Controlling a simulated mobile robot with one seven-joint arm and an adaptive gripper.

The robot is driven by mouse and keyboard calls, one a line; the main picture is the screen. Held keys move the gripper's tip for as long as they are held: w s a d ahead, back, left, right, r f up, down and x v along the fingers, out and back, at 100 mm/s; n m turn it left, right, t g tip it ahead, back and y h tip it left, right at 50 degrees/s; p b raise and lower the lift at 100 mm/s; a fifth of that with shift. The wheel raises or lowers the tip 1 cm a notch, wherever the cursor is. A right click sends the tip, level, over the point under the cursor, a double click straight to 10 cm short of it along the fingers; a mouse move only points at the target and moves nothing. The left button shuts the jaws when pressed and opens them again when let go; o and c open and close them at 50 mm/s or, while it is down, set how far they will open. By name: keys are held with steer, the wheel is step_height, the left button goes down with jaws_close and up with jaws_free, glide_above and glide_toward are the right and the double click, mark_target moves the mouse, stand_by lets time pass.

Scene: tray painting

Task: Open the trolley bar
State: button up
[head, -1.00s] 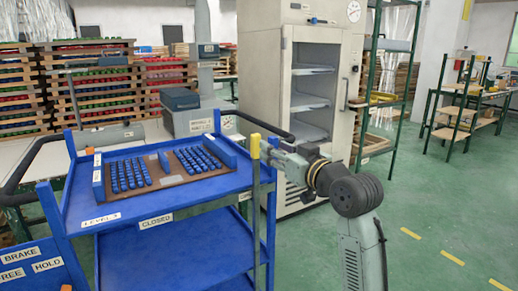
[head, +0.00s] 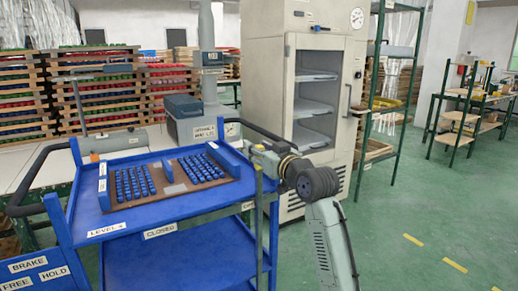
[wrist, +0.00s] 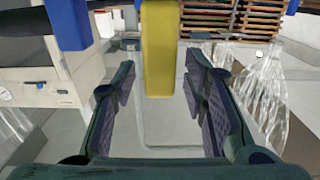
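The blue trolley (head: 180,216) stands at the left of the head view. In the wrist view the bar's yellow end (wrist: 160,50) hangs between the two fingers, with a gap on each side. My gripper (wrist: 165,100) is open around it. In the head view my gripper (head: 258,158) is at the trolley's right corner. A CLOSED label (head: 160,231) is on the trolley's front edge; another label (head: 248,205) beside the bar is partly covered.
A brown board with rows of blue pieces (head: 172,184) lies on the trolley top. Black handles (head: 32,170) curve out at the left. A white cabinet (head: 265,70) stands behind my arm. A green rack (head: 375,110) is right of it.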

jaws_close()
stand_by(0.3)
stand_by(0.4)
